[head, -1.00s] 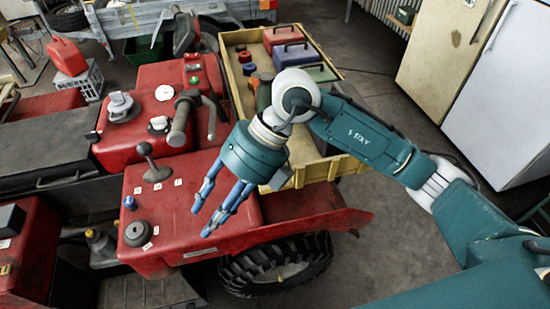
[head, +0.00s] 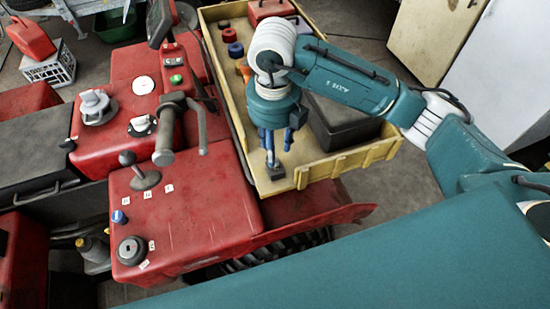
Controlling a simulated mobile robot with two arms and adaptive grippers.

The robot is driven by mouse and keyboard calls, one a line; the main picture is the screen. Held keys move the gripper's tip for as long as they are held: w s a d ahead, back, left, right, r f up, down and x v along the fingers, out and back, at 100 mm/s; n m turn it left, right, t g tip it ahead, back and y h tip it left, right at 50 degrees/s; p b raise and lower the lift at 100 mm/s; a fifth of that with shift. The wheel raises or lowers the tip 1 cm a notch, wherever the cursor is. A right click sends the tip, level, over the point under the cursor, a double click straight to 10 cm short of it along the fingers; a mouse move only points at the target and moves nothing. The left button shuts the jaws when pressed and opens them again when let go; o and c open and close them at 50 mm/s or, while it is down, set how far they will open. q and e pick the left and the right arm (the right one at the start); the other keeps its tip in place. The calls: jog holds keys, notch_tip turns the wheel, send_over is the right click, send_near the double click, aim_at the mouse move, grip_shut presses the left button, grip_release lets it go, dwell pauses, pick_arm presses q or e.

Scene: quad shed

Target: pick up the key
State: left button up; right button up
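A small dark block with a silvery upright part (head: 275,173), perhaps the key, sits in the near left corner of the yellow trailer bed. My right gripper (head: 275,150) points down just above it, with its blue fingers apart. The fingertips are close to the silvery part, and I cannot tell whether they touch it. My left gripper is out of view.
The trailer's yellow side wall (head: 350,160) runs close to the gripper. A black box (head: 338,122) stands in the bed to its right. The red quad (head: 185,215), with levers and a handlebar grip (head: 165,145), is at left.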

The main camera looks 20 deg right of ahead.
jog(key=shift+f, duration=0.35)
jog(key=shift+w+f+p, duration=0.15)
jog(key=shift+f+p, duration=0.15)
jog(key=shift+p, duration=0.1)
notch_tip(320, 180, down, 4)
jog(key=shift+r+p, duration=0.15)
jog(key=shift+p, duration=0.9)
jog(key=shift+f, duration=0.5)
jog(key=shift+w, duration=0.1)
jog(key=shift+c, duration=0.3)
jog(key=c, duration=0.4)
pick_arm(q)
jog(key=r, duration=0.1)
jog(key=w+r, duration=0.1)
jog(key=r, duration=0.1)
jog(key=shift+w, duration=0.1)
pick_arm(e)
grip_shut()
